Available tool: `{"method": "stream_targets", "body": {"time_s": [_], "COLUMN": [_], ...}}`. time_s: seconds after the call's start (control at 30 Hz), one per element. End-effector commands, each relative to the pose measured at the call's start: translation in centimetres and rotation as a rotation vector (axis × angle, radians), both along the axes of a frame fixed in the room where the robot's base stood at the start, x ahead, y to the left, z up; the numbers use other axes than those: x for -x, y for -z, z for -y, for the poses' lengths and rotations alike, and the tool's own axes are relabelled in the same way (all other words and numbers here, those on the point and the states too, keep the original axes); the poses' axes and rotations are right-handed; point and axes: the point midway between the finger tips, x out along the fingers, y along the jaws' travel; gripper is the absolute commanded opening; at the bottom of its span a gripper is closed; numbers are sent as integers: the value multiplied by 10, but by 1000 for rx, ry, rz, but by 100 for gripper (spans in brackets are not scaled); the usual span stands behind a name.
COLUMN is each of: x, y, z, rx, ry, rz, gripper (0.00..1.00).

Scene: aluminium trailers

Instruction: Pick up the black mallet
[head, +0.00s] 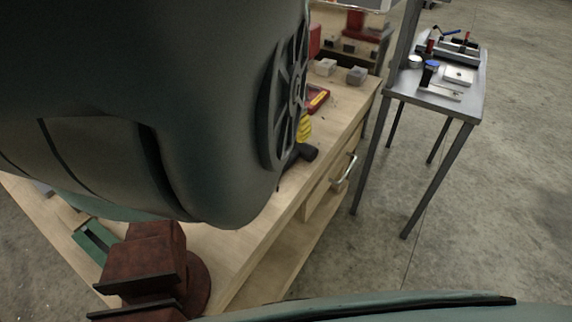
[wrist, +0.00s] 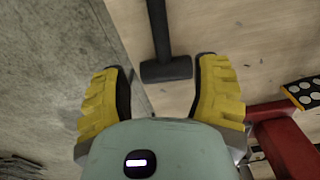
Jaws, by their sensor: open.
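The black mallet (wrist: 166,70) lies on the wooden workbench, near its edge. In the wrist view its head sits crosswise between my fingertips and its handle (wrist: 158,28) runs up out of the picture. My gripper (wrist: 160,74) is open, with one yellow finger on each side of the mallet head. I cannot tell how high the fingers are above the bench. In the head view the end of the mallet head (head: 307,152) shows just below a yellow finger (head: 304,128); my arm hides the rest.
A red vise (head: 150,258) stands at the near end of the workbench (head: 235,255). A red tool (head: 318,98) and grey blocks (head: 357,75) lie farther along. A drawer handle (head: 345,172) sticks out from the bench front. A metal table (head: 405,90) with tools stands to the right.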

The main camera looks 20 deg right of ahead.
Motion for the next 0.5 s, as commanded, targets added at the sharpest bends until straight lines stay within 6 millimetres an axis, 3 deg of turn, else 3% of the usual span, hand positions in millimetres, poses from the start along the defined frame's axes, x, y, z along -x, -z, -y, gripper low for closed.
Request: {"method": "stream_targets", "body": {"time_s": [0.13, 0.27, 0.5], "x": [2, 3, 2], "y": [10, 41, 55], "z": [-2, -2, -2], "rx": [-3, -3, -1], "ry": [-2, -2, -2], "rz": [-3, -7, -3], "gripper": [62, 62, 62]}}
